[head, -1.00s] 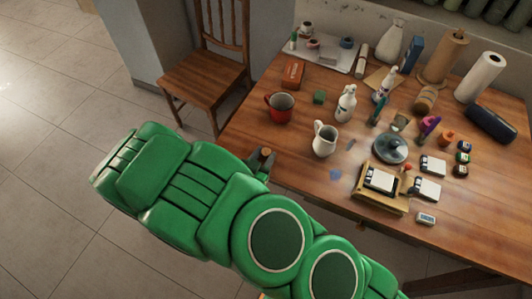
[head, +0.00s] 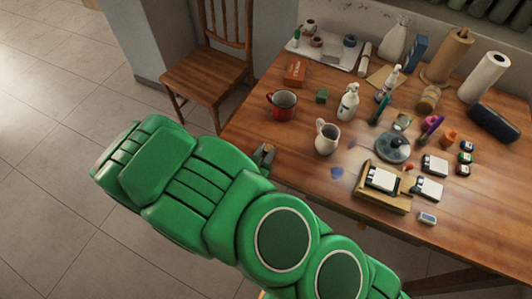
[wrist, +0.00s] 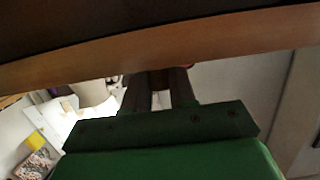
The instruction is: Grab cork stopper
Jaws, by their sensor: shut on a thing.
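My gripper (head: 264,156) is at the near left edge of the wooden table (head: 310,165), beside my green arm. Its dark fingers are shut on a small brown thing, which I take to be the cork stopper (head: 268,148). Most of it is hidden between the fingers. In the wrist view the two fingers (wrist: 159,82) point towards the table's edge board (wrist: 220,42), which crosses the picture just beyond them. The cork is hard to make out there.
A red mug (head: 281,104) and a white pitcher (head: 327,138) stand closest to my gripper. Several bottles, rolls and small boxes crowd the table further right. A wooden chair (head: 205,78) stands behind at the left. The tiled floor (head: 50,120) at left is clear.

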